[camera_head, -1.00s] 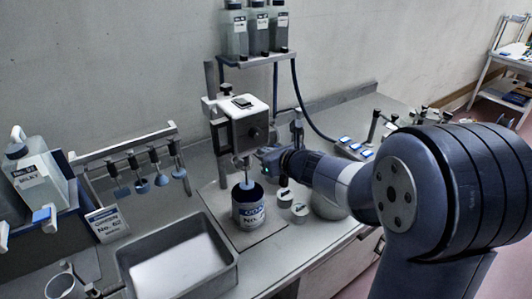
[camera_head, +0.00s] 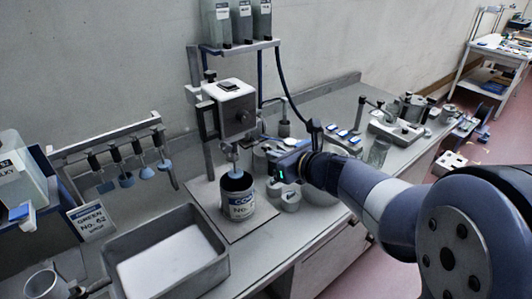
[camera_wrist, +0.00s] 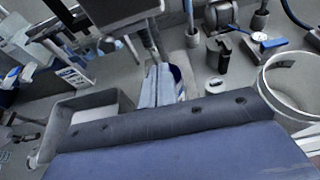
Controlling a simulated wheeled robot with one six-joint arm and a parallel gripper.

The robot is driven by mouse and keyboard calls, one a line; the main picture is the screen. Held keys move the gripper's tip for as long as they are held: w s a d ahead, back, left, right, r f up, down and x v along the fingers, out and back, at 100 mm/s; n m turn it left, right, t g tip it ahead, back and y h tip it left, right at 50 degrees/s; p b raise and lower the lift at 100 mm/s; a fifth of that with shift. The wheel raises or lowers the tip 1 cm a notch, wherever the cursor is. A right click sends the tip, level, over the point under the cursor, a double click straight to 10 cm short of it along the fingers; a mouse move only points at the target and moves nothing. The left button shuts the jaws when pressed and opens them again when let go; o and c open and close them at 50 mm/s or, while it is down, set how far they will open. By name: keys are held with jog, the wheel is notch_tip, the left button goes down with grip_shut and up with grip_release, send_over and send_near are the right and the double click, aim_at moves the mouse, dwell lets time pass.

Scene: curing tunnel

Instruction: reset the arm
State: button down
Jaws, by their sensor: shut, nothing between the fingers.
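My arm reaches in from the right in the head view, with my gripper (camera_head: 284,166) to the right of the mixer and just above the bench. In the wrist view the pale fingers of my gripper (camera_wrist: 157,82) lie side by side, shut and empty. A labelled can (camera_head: 250,202) stands upright under the mixer head (camera_head: 232,108), left of my gripper, and the mixer's shaft reaches down into it. The can is partly hidden behind the fingers in the wrist view. The fingertips are hard to make out in the head view.
A grey tray (camera_head: 218,264) lies left of the can. A rack of hanging stirrers (camera_head: 125,180) stands behind it. Small lidded pots (camera_head: 290,199) and a clear glass vessel (camera_wrist: 299,92) are close to my gripper. Bottles (camera_head: 262,22) sit on a shelf above.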

jog(key=shift+s+d+r, duration=0.1)
jog(key=shift+s+d, duration=0.1)
jog(key=shift+s, duration=0.15)
jog(key=w+a+p, duration=0.4)
jog(key=w+a, duration=0.1)
jog(key=w, duration=0.3)
jog(key=shift+a+r, duration=0.2)
jog(key=shift+r, duration=0.25)
dwell(0.5)
jog(key=shift+s, duration=0.1)
